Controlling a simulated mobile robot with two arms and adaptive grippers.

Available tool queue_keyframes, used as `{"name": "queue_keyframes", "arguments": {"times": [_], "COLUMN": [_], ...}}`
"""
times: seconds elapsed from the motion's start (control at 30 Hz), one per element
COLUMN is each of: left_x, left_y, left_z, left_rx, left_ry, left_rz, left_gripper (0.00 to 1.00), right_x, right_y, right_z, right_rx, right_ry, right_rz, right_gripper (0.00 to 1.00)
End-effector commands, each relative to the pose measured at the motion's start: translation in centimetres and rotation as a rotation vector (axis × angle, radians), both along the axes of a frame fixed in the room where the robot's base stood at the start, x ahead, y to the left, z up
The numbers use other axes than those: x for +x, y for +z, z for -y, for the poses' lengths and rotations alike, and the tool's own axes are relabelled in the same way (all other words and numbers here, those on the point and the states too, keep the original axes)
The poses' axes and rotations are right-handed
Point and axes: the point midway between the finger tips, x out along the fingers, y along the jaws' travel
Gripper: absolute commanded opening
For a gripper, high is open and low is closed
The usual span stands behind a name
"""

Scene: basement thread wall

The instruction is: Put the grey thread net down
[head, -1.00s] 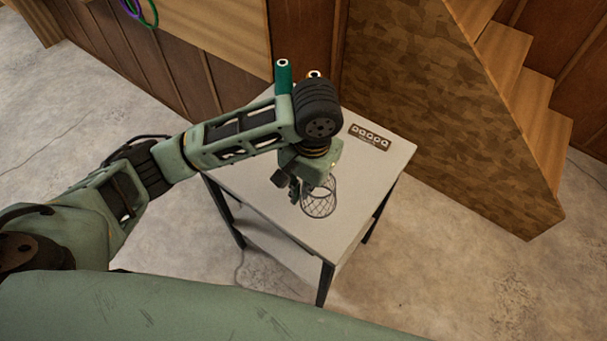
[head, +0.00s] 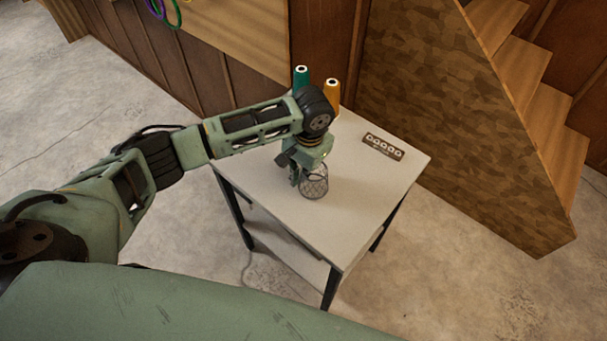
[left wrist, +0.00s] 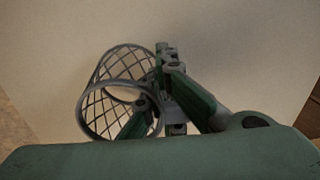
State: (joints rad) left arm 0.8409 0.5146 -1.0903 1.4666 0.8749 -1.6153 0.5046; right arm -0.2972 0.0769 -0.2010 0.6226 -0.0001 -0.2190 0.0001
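The grey thread net (head: 314,187) is an open mesh cylinder at the middle of the white-topped table (head: 365,200). It stands about upright, at or just above the tabletop; I cannot tell whether it touches. My left gripper (head: 297,178) is at the net's left side. In the left wrist view the net (left wrist: 110,92) shows its round rim and mesh wall. The left gripper (left wrist: 158,95) there appears closed on the net's wall, with one fingertip overlapping the rim opening. My right gripper is not in view.
A green thread cone (head: 301,78) and an orange one (head: 331,91) stand at the table's back corner, behind my arm. A dark plate with several round marks (head: 383,146) lies at the back right. The table's front and right are clear. Wooden stairs (head: 520,90) rise at right.

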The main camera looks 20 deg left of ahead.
Motion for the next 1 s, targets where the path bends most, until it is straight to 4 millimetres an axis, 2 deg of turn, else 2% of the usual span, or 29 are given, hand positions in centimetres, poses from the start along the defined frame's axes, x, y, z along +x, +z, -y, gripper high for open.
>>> {"name": "queue_keyframes", "arguments": {"times": [0.13,0.5,0.77,1.0], "left_x": [0.0,0.0,0.0,0.0], "left_y": [-1.3,-1.6,-1.6,-1.6], "left_z": [0.0,0.0,0.0,0.0], "left_rx": [0.0,0.0,-0.001,-0.001], "left_ry": [0.0,0.001,0.001,0.001], "left_rz": [0.001,0.001,0.002,0.002], "left_gripper": [0.0,0.0,0.23,0.23], "right_x": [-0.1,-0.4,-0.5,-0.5], "right_y": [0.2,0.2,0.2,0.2], "right_z": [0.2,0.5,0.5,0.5], "right_rx": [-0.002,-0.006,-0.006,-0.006], "right_ry": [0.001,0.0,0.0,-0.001], "right_rz": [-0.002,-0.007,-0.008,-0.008], "right_gripper": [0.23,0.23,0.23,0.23]}}
